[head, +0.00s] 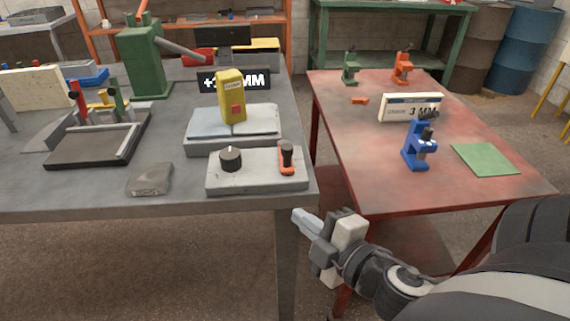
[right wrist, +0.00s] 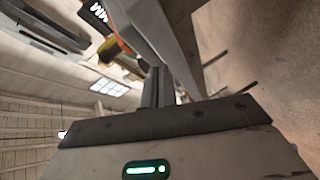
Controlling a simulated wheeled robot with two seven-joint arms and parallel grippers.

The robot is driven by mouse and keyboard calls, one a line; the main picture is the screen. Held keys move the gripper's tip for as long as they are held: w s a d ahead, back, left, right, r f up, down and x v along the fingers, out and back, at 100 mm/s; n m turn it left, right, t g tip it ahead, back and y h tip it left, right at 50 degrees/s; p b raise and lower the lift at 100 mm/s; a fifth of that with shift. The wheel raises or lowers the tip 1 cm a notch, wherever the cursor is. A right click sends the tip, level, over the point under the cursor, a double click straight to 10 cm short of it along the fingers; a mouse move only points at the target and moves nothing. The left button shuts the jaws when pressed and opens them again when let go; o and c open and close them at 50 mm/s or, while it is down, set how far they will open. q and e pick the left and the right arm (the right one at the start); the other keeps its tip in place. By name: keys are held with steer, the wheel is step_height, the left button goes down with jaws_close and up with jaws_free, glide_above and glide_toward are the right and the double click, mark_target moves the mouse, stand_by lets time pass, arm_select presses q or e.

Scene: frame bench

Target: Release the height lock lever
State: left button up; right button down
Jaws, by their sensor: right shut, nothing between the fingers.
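A grey control box (head: 255,172) sits at the front right corner of the grey bench. On its right end stands a short lever (head: 286,157) with a dark grip and an orange base, which looks like the height lock lever. A black round knob (head: 230,158) is on its left end. My right gripper (head: 299,217) is shut and empty, below and just right of the box, beside the bench's front right corner. Its fingers also show in the right wrist view (right wrist: 156,87). The lever cannot be told clearly in that view. My left gripper is not in view.
A yellow gauge (head: 231,97) stands on a grey block behind the box, before a black MM sign (head: 206,80). A grey lump (head: 150,179) lies left of the box. A red table (head: 385,189) with a blue device (head: 416,148) stands right, across a narrow gap.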

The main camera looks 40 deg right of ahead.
mark_target(285, 148)
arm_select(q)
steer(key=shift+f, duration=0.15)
arm_select(e)
step_height(285, 148, up, 6)
steer(key=n+t+y, duration=0.1)
steer(key=n+t, duration=0.1)
steer(key=n, duration=0.3)
steer(key=shift+a+y, duration=0.3)
steer(key=shift+a, duration=0.05)
steer(key=shift+s, duration=0.1)
steer(key=w, duration=0.6)
steer(key=w+a+p, duration=0.1)
steer(key=w, duration=0.2)
steer(key=shift+w+r, duration=0.1)
steer(key=shift+w, duration=0.25)
steer(key=shift+w+d, duration=0.15)
steer(key=shift+d, duration=0.1)
steer(key=shift+s+d, duration=0.25)
steer(key=shift+d, duration=0.6)
steer(key=shift+s+d, duration=0.25)
steer(key=shift+d, duration=0.6)
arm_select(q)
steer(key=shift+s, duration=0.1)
